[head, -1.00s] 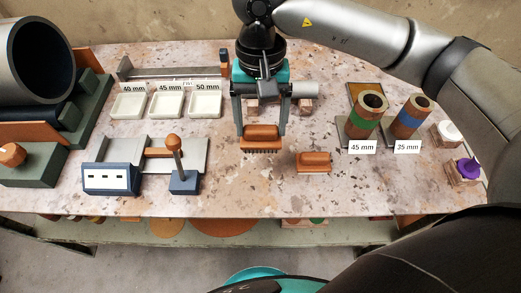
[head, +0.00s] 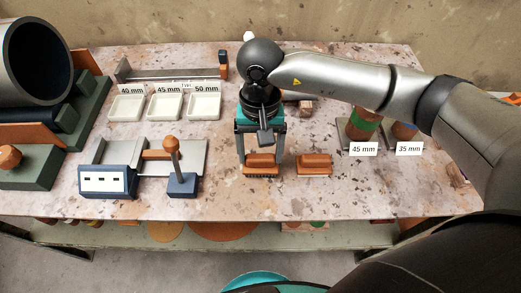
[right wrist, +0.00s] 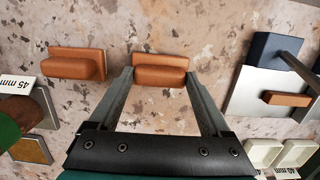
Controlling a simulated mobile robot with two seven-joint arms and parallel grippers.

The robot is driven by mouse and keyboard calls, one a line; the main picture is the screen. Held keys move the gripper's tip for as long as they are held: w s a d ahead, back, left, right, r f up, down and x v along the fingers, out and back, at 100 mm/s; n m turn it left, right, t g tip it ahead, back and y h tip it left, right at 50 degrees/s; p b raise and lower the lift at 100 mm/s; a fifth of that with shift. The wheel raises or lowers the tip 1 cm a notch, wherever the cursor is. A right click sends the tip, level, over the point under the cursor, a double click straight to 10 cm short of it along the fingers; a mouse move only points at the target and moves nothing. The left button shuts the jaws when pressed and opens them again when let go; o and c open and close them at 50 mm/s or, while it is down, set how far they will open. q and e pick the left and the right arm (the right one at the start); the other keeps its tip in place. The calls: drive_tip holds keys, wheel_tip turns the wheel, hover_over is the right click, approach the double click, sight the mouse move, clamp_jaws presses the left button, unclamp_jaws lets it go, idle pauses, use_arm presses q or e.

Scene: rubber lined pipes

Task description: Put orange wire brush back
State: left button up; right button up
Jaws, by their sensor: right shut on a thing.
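An orange wire brush (head: 261,168) with dark bristles under it is between the fingers of my right gripper (head: 261,158), which is shut on it. In the right wrist view the brush (right wrist: 160,74) sits between the two fingertips of the gripper (right wrist: 158,80). I cannot tell whether its bristles touch the table. A second orange brush-like block (head: 314,164) lies on the table just to the right, apart from the held one; it also shows in the right wrist view (right wrist: 76,65). My left gripper is not in view.
A blue-and-metal fixture (head: 108,180) and a blue block with an orange-topped post (head: 182,183) stand to the left. White labelled trays (head: 164,107) are behind. Pipe pieces stand right, one green-banded (head: 362,124). The table's front strip (head: 300,203) is clear.

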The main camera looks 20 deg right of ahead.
drive_tip(key=shift+f, duration=0.2)
drive_tip(key=o, duration=1.1)
drive_tip(key=shift+r, duration=0.1)
drive_tip(key=shift+w+r, duration=0.1)
drive_tip(key=shift+r, duration=0.35)
drive_tip(key=r, duration=0.7)
drive_tip(key=w+r+p, duration=0.1)
drive_tip(key=r, duration=0.3)
drive_tip(key=shift+w+d+r, duration=0.1)
drive_tip(key=shift+d+r, duration=0.05)
drive_tip(key=shift+d, duration=0.05)
